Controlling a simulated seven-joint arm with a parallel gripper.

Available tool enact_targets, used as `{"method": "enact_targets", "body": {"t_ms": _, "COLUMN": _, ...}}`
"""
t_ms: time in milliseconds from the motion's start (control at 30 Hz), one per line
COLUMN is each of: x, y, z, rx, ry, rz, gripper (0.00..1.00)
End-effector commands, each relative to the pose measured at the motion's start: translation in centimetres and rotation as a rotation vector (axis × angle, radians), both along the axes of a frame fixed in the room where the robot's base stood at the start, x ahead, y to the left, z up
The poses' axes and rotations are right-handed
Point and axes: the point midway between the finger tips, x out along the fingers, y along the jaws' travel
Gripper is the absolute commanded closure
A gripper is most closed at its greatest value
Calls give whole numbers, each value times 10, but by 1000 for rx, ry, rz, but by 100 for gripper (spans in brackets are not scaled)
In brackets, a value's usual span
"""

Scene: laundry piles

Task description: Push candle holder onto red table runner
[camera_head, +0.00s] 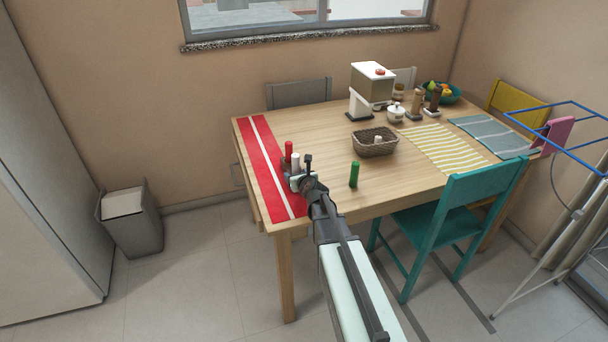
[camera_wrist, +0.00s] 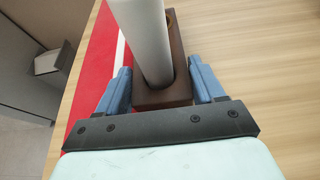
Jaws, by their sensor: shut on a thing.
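The dark brown candle holder (camera_wrist: 178,50) is a block between the blue fingers of my gripper (camera_wrist: 160,82) in the wrist view. My gripper is shut on it. A white candle (camera_wrist: 145,40) stands in it; it also shows in the head view (camera_head: 295,160) beside a red candle (camera_head: 289,148). My gripper (camera_head: 300,181) partly hides the holder in the head view. The red table runner (camera_head: 262,160), with a white stripe, lies along the table's left end. The holder is at the runner's right edge; I cannot tell how much overlaps it.
A green candle (camera_head: 354,175) stands apart on the table (camera_head: 325,130), right of my gripper. A wicker basket (camera_head: 375,148) is behind it. A dispenser (camera_head: 367,88), jars and a fruit bowl (camera_head: 448,98) stand farther back. A teal chair (camera_head: 450,215) is at the front right.

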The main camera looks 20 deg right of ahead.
Motion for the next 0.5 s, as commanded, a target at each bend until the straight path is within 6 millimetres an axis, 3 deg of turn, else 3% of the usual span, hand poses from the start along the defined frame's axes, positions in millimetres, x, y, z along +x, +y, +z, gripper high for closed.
{"method": "enact_targets", "body": {"t_ms": 500, "x": 0, "y": 50, "z": 0, "rx": -1, "ry": 0, "rz": 3, "gripper": 69}}
